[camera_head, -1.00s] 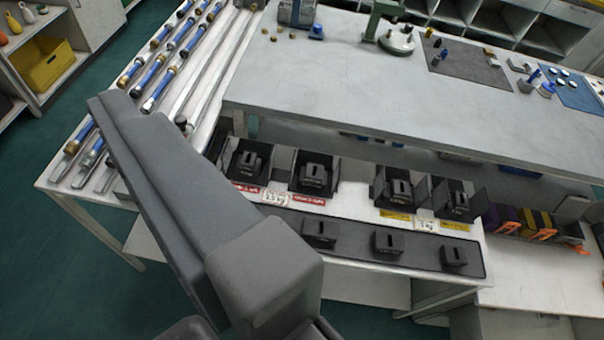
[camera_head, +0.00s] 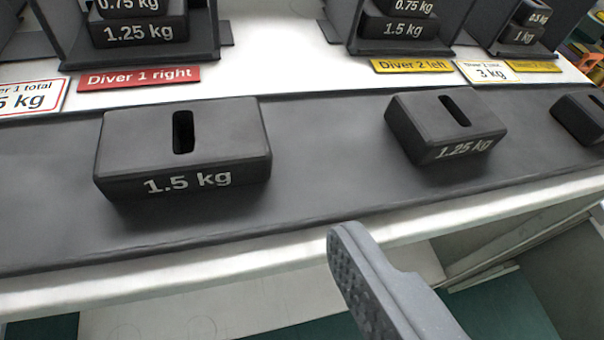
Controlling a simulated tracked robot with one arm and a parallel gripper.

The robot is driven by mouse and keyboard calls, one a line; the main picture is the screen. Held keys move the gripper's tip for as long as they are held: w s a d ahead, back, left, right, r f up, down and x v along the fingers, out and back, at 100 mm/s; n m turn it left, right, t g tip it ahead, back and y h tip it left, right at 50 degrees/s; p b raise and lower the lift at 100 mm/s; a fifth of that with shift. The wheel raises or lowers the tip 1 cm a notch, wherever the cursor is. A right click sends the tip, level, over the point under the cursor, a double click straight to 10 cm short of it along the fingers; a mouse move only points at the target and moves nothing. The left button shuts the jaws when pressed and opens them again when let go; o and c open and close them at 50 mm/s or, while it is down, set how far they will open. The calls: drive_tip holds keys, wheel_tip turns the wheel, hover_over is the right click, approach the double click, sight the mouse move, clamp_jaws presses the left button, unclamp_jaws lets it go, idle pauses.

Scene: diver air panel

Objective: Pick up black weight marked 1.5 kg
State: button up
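A black block weight marked 1.5 kg (camera_head: 182,150) with a slot in its top lies flat on the dark mat (camera_head: 330,170), left of centre. Another black weight marked 1.5 kg (camera_head: 402,28) sits in the Diver 2 left holder, under a 0.75 kg weight (camera_head: 412,6). One finger of my gripper (camera_head: 368,275) shows at the bottom, in front of the shelf edge and to the right of the 1.5 kg weight on the mat. Its ridged inner pad is bare and touches no weight. The other finger is out of view.
A 1.25 kg weight (camera_head: 445,123) lies on the mat to the right, with another black weight (camera_head: 582,118) at the right edge. The Diver 1 right holder (camera_head: 212,50) stands behind with stacked weights. The mat between the two nearer weights is clear.

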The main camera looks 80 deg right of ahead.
sight(181, 128)
drive_tip(key=b+x, duration=0.2)
drive_tip(key=x, duration=0.5)
drive_tip(key=shift+w+d+f, duration=0.2)
drive_tip(key=shift+w, duration=0.05)
drive_tip(key=shift+d+r+b+x, duration=0.15)
drive_tip(key=shift+b+x, duration=0.25)
drive_tip(key=shift+x, duration=0.55)
drive_tip(key=shift+r+b+x, duration=0.15)
drive_tip(key=shift+b+x, duration=0.25)
drive_tip(key=shift+x, duration=0.5)
drive_tip(key=shift+d+r+b+x, duration=0.15)
drive_tip(key=shift+b+x, duration=0.25)
drive_tip(key=shift+x, duration=0.55)
drive_tip(key=shift+w, duration=0.1)
drive_tip(key=shift+c, duration=0.3)
drive_tip(key=shift+r, duration=0.1)
drive_tip(key=c, duration=1.7)
drive_tip(key=shift+a, duration=0.1)
drive_tip(key=shift+r, duration=0.1)
